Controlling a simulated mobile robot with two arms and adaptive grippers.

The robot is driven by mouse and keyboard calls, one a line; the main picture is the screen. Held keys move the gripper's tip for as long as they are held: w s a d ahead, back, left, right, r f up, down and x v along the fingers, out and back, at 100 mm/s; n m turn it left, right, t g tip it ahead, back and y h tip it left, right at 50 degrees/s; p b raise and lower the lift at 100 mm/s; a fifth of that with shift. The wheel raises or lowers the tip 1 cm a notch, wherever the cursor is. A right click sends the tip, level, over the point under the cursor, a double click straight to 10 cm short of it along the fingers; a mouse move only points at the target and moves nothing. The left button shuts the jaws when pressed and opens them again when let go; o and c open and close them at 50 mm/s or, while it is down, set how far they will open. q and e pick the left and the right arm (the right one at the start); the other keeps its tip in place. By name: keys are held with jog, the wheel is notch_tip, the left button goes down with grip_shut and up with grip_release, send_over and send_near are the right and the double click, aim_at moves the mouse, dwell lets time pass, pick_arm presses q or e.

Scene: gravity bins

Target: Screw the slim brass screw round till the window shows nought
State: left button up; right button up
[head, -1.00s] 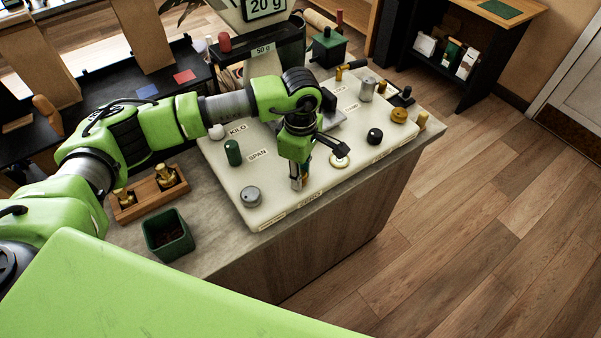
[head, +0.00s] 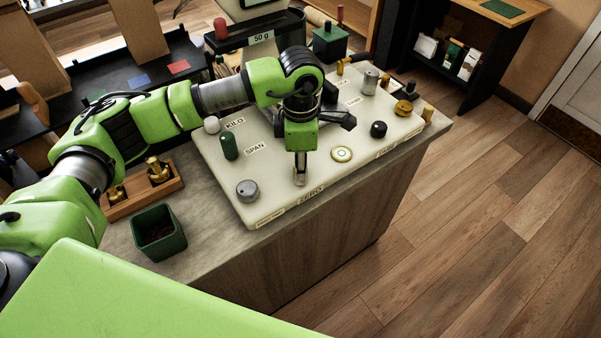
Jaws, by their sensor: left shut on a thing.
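My left gripper (head: 300,180) reaches straight down to the front edge of the pale panel (head: 272,205), just behind the ZERO label (head: 312,192). Its fingers are shut on the slim brass screw, which they almost wholly hide. The window above the scale (head: 258,3) shows only its lower edge at the top of the head view, so its reading cannot be seen. My right gripper is not in view.
On the panel near the gripper stand a grey knob (head: 247,190), a green handle (head: 229,146), a cream round button (head: 342,153) and a black knob (head: 379,129). A green bin (head: 159,232) and a wooden weight tray (head: 136,203) stand to the left.

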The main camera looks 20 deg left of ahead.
pick_arm(q)
jog(key=shift+n+b, duration=0.75)
jog(key=shift+n, duration=0.35)
jog(key=o, duration=1.1)
jog(key=shift+o, duration=0.2)
notch_tip(320, 180, up, 12)
